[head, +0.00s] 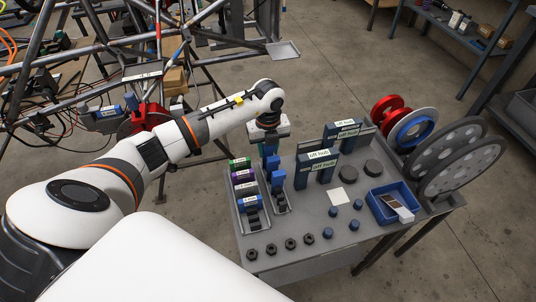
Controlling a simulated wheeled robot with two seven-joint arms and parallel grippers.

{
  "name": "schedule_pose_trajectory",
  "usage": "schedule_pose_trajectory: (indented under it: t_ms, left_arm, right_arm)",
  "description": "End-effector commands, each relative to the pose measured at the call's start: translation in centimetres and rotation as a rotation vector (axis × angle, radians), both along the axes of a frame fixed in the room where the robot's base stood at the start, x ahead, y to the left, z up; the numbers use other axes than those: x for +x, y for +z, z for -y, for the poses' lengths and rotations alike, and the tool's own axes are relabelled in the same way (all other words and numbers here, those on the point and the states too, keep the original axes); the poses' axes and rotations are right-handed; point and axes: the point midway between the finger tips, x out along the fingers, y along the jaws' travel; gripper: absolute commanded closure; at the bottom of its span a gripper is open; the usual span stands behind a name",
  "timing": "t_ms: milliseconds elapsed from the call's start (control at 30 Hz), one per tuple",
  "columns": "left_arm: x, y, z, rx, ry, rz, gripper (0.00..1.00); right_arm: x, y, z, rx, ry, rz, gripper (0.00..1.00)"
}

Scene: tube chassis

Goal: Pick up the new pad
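My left arm reaches in from the left. Its gripper (269,152) points down at the back left of the grey work table (300,262), above a narrow grey tray with blue blocks (277,178). The fingers are small and blend with the blue parts, so I cannot tell whether they are open or hold anything. No part is clearly marked as the new pad. A blue bin (377,212) at the table's right holds small brown and white flat pieces (396,207). A pale square (338,197) lies flat near the table's middle. My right gripper is not in view.
Upright dark blocks labelled "off hub" (317,166) stand at the table's back. Dark discs (347,172), blue caps (354,225) and black nuts (271,249) lie on top. Large wheels (456,160) stand right. The tube chassis (100,45) is at upper left.

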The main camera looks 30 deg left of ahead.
Motion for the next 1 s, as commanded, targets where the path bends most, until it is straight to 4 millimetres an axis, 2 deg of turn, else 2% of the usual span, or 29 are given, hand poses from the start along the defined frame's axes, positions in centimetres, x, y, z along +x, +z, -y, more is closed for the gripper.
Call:
schedule_pose_trajectory:
  t_ms: [33, 133, 367, 467, 800, 1000]
  left_arm:
    - [0.0, 0.0, 0.0, 0.000, 0.000, 0.000, 0.75]
    - [0.0, 0.0, 0.0, 0.000, 0.000, 0.000, 0.92]
    - [0.0, 0.1, 0.0, 0.001, 0.000, 0.001, 0.93]
    - [0.1, 0.9, -0.1, 0.002, 0.000, 0.003, 0.93]
    - [0.1, 7.4, 0.0, 0.001, 0.000, 0.005, 0.93]
    - [0.0, 9.7, 0.0, -0.001, 0.000, 0.002, 0.93]
  right_arm:
    - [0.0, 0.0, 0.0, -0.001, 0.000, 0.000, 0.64]
    - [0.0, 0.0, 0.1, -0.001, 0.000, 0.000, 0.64]
    - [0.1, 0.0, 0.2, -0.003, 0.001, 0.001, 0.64]
    - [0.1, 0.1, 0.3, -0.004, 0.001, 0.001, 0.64]
    - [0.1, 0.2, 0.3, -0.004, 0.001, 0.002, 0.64]
    - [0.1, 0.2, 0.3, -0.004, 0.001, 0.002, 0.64]
